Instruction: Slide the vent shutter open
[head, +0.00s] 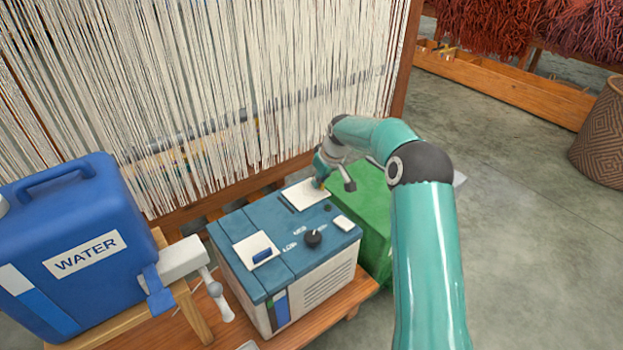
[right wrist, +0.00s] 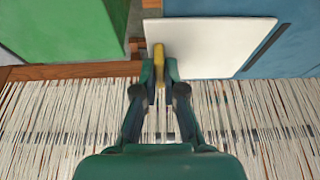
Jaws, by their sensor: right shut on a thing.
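The vent shutter is a white plate (head: 304,194) on the blue top of a boxy machine (head: 262,223). It also shows in the right wrist view (right wrist: 212,46), with a narrow dark gap along its side away from my gripper. A small yellow tab (right wrist: 158,55) stands at the shutter's near edge. My right gripper (right wrist: 158,78) is shut on this tab, one finger on each side. In the head view the right gripper (head: 320,182) comes down on the shutter's right end, and the tab is mostly hidden. My left gripper is not in view.
A green box (head: 362,215) stands right beside the machine. A loom with white threads (head: 240,80) rises close behind. A blue water container (head: 75,245) with a tap stands at left. The machine's top also has a black knob (head: 313,238) and a blue switch (head: 262,255).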

